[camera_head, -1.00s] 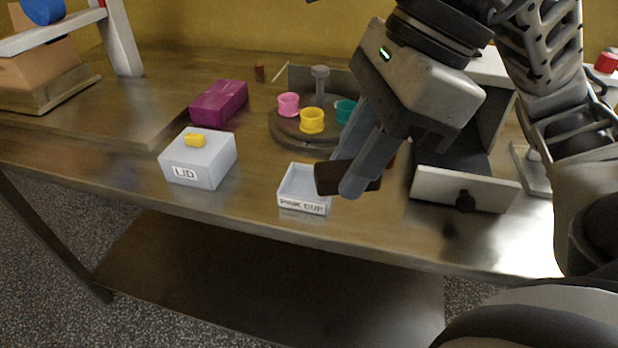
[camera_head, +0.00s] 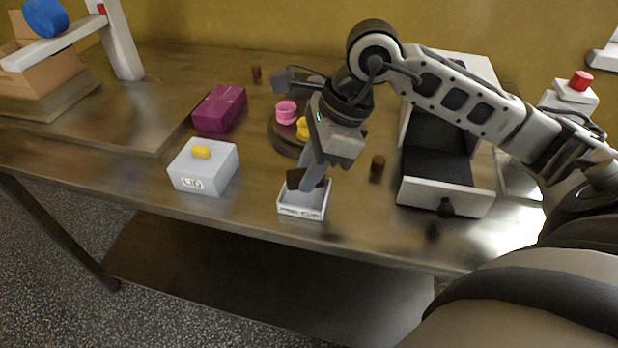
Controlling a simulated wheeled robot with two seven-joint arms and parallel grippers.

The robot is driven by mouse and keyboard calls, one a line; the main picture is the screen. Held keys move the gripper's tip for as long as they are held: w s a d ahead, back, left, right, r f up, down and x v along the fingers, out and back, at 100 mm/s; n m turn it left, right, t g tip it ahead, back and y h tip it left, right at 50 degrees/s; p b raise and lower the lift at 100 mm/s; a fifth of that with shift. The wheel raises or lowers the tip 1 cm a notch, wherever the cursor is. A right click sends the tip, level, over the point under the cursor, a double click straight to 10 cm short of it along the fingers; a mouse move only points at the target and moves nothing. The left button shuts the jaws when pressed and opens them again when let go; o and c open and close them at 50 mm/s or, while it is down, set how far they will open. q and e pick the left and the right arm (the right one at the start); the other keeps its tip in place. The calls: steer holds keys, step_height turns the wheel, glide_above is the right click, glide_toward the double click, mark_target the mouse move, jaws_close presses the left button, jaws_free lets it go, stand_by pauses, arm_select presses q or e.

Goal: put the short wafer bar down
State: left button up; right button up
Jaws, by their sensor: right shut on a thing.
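My right gripper (camera_head: 308,182) is shut on a dark brown wafer bar (camera_head: 294,179). It holds the bar at the white open tray (camera_head: 302,212), whose front label seems to read "PINK CUP". The bar is over or partly inside the tray; I cannot tell whether it touches the tray floor. The gripper fingers hide part of the bar and of the tray's inside. My left gripper is not in view.
A white box labelled LID (camera_head: 203,172) stands left of the tray. A purple block (camera_head: 219,108) lies behind it. A turntable (camera_head: 283,138) with pink (camera_head: 286,112) and yellow cups is behind my gripper. An open drawer (camera_head: 445,196) and a small brown piece (camera_head: 378,163) are right.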

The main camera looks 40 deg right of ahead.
step_height(320, 180, down, 3)
steer(key=shift+w+f+p, duration=0.1)
steer(key=shift+f+p, duration=0.05)
steer(key=shift+p, duration=0.15)
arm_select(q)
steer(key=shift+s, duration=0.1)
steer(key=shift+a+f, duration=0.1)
arm_select(e)
steer(key=shift+f+b, duration=0.35)
steer(key=shift+b, duration=0.1)
steer(key=o, duration=0.5)
steer(key=shift+r, duration=0.1)
steer(key=shift+r+p, duration=0.25)
steer(key=shift+p, duration=0.15)
steer(key=shift+d+r, duration=0.15)
steer(key=shift+r, duration=0.1)
arm_select(q)
steer(key=shift+b, duration=0.35)
arm_select(e)
steer(key=v, duration=1.1)
steer(key=shift+r, duration=0.2)
